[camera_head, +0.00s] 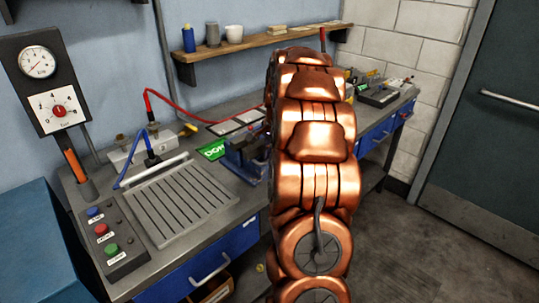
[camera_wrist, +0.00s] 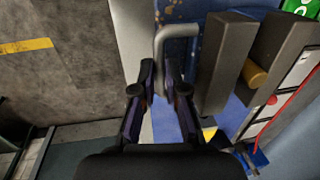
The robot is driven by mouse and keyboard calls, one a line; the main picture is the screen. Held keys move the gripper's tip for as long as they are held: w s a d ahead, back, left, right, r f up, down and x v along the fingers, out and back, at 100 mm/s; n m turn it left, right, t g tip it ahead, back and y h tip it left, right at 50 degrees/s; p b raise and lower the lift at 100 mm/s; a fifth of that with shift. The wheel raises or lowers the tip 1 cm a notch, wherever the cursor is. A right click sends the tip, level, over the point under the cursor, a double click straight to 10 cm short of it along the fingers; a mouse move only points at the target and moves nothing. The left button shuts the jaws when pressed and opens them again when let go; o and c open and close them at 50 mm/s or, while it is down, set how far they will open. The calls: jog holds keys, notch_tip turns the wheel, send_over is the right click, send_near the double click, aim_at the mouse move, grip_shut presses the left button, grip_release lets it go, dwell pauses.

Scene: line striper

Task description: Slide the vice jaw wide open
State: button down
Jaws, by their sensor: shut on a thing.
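The blue vice (camera_head: 242,160) stands on the bench, partly hidden by my arm in the head view. In the wrist view its body (camera_wrist: 188,18) is at the top, with two grey jaw blocks, a left one (camera_wrist: 228,65) and a right one (camera_wrist: 285,60). A gap separates the jaws, and a brass-coloured round piece (camera_wrist: 256,74) shows in it. A grey bent bar handle (camera_wrist: 160,48) is left of the left jaw. My gripper (camera_wrist: 160,72) is shut on this handle, with a finger on each side. The head view hides my gripper behind my arm.
The workbench (camera_head: 232,193) carries a grooved plate (camera_head: 180,203), a button box (camera_head: 110,235) and a green sign (camera_head: 213,149). A red hose (camera_head: 175,113) runs behind the vice. Open floor (camera_wrist: 70,85) lies left in the wrist view.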

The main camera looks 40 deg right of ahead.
jog(key=s+b, duration=0.3)
jog(key=s, duration=0.3)
jog(key=shift+s, duration=0.15)
jog(key=c, duration=1.2)
grip_release()
jog(key=shift+s, duration=0.1)
jog(key=shift+r, duration=0.1)
notch_tip(320, 180, up, 12)
jog(key=s, duration=0.2)
jog(key=shift+f, duration=0.2)
